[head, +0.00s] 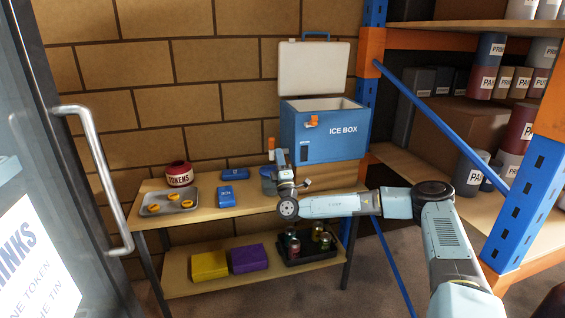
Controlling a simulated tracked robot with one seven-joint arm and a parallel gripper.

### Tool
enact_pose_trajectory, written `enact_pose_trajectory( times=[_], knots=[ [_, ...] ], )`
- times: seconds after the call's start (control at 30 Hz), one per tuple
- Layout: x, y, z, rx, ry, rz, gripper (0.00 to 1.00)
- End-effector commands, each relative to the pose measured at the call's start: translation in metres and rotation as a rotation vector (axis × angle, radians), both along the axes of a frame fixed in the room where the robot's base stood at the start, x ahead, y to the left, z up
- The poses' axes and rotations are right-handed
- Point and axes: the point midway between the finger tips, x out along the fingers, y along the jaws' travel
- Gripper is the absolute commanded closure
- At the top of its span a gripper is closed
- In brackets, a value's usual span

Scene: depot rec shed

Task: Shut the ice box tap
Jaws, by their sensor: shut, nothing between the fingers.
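The blue ice box (345,146) stands at the right end of the wooden table, with its white-lined lid (303,70) raised. A small orange and white piece (271,150) shows beside the box's left edge. I cannot tell which of these, if either, is the tap, or whether the tap is open. My gripper (281,154) is shut and empty, just in front of the box's lower left edge. It covers part of that corner, and I cannot tell whether it touches anything.
Blue packs (226,197), a red token tin (179,174) and a tray (150,204) are further left. A blue rack brace (440,125) and stocked shelving are right. A glass door (50,160) is left.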

Motion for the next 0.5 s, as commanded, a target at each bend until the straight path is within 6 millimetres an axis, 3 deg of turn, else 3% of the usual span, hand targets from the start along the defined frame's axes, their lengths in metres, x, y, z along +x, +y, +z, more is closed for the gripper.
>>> enact_pose_trajectory(
  times=[0.2,0.5],
  knots=[
    [-0.029,-0.010,0.000,0.000,0.001,-0.001,1.00],
    [-0.040,-0.013,0.000,0.001,0.000,-0.002,1.00]
  ],
)
